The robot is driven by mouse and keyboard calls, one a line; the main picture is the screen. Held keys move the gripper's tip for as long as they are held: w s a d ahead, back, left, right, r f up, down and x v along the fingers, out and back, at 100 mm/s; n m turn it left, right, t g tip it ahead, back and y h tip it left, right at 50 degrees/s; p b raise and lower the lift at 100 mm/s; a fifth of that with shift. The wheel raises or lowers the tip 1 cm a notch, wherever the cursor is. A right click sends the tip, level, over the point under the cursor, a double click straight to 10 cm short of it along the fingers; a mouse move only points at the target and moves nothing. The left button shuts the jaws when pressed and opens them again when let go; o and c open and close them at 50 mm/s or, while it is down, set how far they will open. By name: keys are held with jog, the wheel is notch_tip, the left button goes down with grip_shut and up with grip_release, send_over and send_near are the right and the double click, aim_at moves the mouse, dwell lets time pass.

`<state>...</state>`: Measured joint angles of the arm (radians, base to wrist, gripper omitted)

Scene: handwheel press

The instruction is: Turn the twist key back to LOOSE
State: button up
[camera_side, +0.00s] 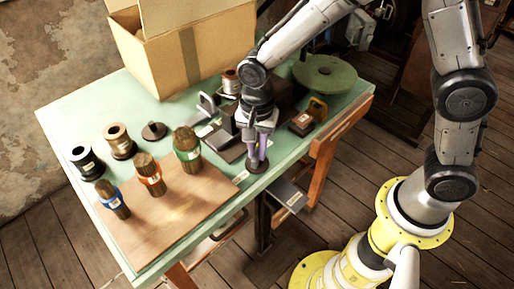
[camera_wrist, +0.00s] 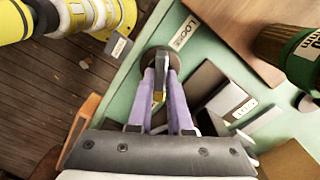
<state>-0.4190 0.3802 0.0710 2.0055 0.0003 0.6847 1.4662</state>
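The twist key (camera_wrist: 159,82) is a narrow upright grip with a yellowish mark, on a dark round base (camera_wrist: 174,60) near the edge of the green table. The base also shows in the side view (camera_side: 257,167), below my fingertips. My gripper (camera_wrist: 160,77) points down over it, with one purple finger on each side of the key. The fingers appear closed against the key. In the side view my gripper (camera_side: 257,156) hides most of the key.
A cardboard box (camera_side: 190,50), spools and a green disc (camera_side: 325,73) sit farther back. The table's front edge is close.

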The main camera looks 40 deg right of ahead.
grip_shut()
jog(key=shift+n, duration=0.3)
